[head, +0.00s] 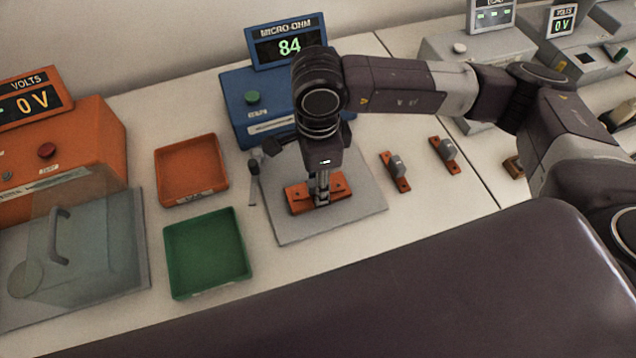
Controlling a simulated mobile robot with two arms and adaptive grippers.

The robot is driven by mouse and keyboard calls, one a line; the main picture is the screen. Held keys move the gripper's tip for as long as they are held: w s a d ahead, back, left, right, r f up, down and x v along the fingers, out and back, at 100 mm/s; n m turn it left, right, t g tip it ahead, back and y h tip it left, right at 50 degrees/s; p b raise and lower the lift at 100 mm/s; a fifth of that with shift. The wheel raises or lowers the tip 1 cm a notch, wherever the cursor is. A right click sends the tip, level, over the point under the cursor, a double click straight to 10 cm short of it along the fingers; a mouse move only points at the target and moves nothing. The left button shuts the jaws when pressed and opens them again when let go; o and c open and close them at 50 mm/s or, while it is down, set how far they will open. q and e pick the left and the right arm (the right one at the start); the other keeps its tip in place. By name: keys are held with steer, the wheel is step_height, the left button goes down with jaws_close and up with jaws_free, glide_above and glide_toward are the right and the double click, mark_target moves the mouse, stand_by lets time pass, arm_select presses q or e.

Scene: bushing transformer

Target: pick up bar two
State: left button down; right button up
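A copper-coloured bar (299,200) lies on the grey plate (296,229) in front of the blue micro-ohm meter. My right gripper (322,198) points straight down over its middle. Its fingers are close together around the bar's grip, which they mostly hide. Two similar bars with grey grips lie to the right, a nearer one (403,184) and a farther one (453,166). I see no number on any bar, so I cannot tell which is bar two. My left gripper is not in view.
The blue meter (236,103) reads 84. An orange tray (190,171) and a green tray (206,252) stand left of the plate. Farther left are an orange volts tester (95,140) and a clear cover (100,250). A black-handled probe (253,168) is beside the plate.

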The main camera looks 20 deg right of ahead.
jaws_close()
steer(key=shift+r, duration=0.15)
